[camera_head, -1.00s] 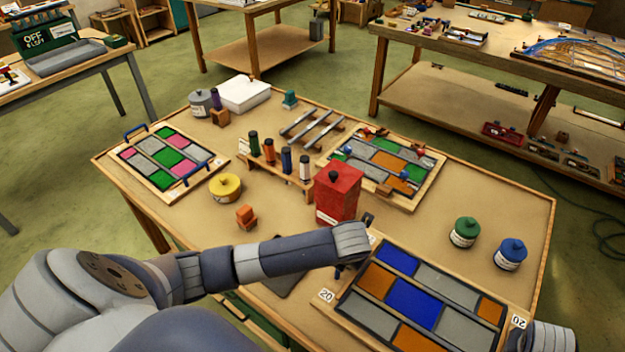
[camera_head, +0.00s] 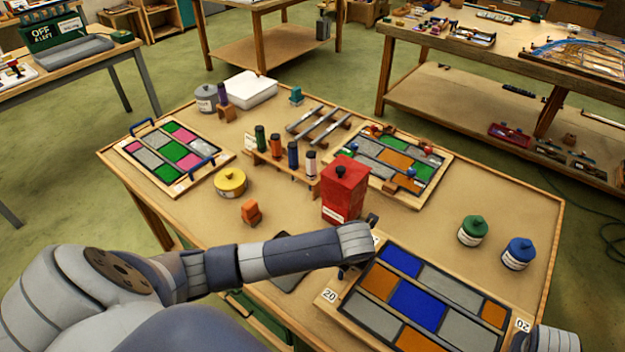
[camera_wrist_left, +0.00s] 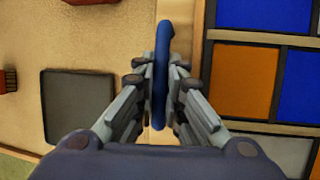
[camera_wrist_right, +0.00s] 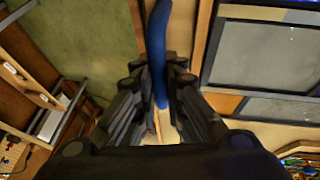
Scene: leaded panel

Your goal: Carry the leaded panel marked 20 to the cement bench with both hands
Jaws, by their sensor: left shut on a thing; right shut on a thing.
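The leaded panel marked 20 (camera_head: 418,307) has blue, amber and grey panes in a wooden frame, at the lower right of the head view; its near edge is cut off. My left gripper (camera_wrist_left: 160,75) is shut on a blue handle (camera_wrist_left: 163,40) at the panel's left side. My right gripper (camera_wrist_right: 162,80) is shut on another blue handle (camera_wrist_right: 157,30); in the head view only part of that arm shows. I cannot tell whether the panel touches the table. No bench is legibly marked as the cement bench.
The worktable (camera_head: 400,225) also holds a red canister (camera_head: 345,190) close to my left gripper, green (camera_head: 473,231) and blue (camera_head: 518,253) jars beyond the panel, and two other panels. Other benches stand behind, left (camera_head: 75,62) and right (camera_head: 470,40), with green floor between.

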